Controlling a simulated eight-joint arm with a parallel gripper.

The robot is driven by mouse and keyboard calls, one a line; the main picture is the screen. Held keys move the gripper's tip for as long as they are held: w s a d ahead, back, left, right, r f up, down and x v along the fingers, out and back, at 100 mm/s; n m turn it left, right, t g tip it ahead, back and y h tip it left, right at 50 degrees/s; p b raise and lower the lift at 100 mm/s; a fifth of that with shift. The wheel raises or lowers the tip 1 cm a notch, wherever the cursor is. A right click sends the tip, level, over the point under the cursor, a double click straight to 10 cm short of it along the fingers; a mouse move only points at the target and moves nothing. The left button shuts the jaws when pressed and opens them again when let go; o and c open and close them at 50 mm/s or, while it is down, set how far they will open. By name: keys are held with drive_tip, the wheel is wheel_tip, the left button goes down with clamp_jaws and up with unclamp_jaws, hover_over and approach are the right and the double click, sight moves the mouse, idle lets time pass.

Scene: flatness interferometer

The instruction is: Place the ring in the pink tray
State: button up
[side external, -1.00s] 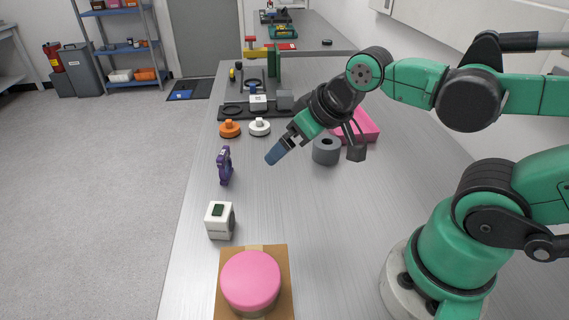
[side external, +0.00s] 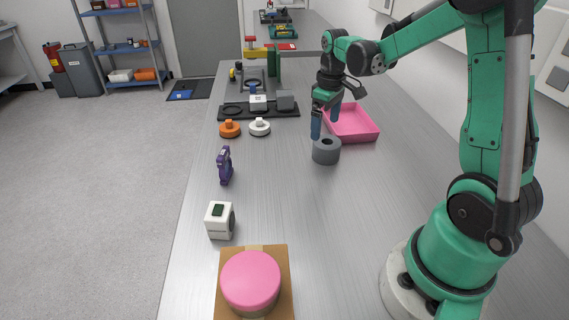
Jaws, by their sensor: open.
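The ring (side external: 326,154) is a thick grey cylinder with a hole in its top. It lies flat on the metal bench, just in front of the pink tray. The pink tray (side external: 362,136) is a shallow square tray behind and right of the ring, and its inside looks empty where it shows. My gripper (side external: 325,124) points down with its blue fingers apart and nothing between them. It is above and slightly behind the ring, and one finger covers part of the tray's left side. I cannot tell its exact height above the ring.
A black holder plate (side external: 258,109) stands left of the gripper, with orange (side external: 229,128) and white (side external: 260,127) knobbed discs before it. A purple tool (side external: 225,165), a white device (side external: 220,220) and a pink disc (side external: 251,281) on a board line the left edge. The middle bench is clear.

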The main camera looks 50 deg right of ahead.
sight(326, 143)
drive_tip(key=shift+s+d+f, duration=0.1)
drive_tip(key=shift+d+f, duration=0.5)
drive_tip(key=shift+f, duration=2.65)
drive_tip(key=shift+c, duration=0.2)
drive_tip(key=c, duration=1.1)
